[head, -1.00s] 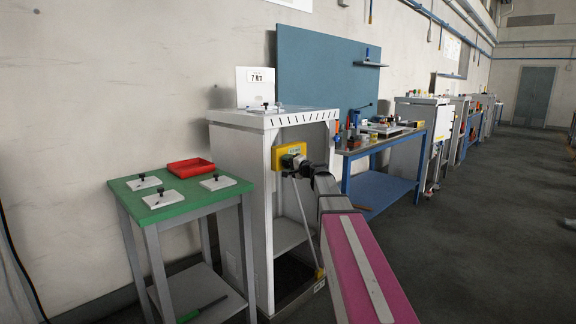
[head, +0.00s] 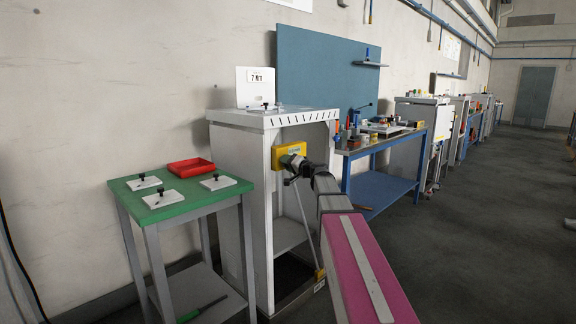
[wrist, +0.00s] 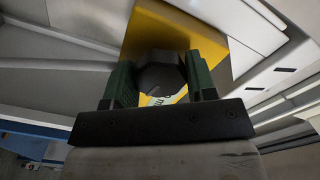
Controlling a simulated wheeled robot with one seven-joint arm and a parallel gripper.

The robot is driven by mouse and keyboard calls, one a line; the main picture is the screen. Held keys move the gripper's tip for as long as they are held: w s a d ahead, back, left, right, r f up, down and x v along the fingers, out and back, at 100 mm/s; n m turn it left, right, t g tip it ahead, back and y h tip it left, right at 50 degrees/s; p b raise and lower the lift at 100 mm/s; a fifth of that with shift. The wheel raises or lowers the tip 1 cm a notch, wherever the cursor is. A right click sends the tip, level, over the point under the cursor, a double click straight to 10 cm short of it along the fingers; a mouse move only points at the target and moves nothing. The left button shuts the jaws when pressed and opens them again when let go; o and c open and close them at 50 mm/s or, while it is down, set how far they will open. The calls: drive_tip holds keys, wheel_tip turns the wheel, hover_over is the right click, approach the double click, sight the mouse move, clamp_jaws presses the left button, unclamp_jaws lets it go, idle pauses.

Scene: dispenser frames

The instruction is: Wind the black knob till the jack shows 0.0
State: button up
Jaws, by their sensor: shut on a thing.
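The jack's yellow body (head: 283,157) is fixed inside the upper part of the open white cabinet (head: 257,190). In the wrist view the yellow body (wrist: 155,28) lies behind a dark, faceted knob (wrist: 160,75). My gripper (wrist: 162,88) is shut on this black knob, with a green-sided finger on each side of it. In the head view my gripper (head: 291,164) covers the knob. Part of a light label shows below the knob in the wrist view, but its figures cannot be read.
A green-topped table (head: 158,209) with several white plates and a red tray (head: 190,166) stands to the left. A blue workbench (head: 383,188) with small items stands to the right. The cabinet's walls close in around my gripper.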

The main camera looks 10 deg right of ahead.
drive_tip(key=shift+f, duration=0.1)
drive_tip(key=o, duration=0.9)
drive_tip(key=shift+s, duration=0.1)
drive_tip(key=v, duration=1)
drive_tip(key=shift+s+d, duration=0.2)
drive_tip(key=shift+s, duration=0.05)
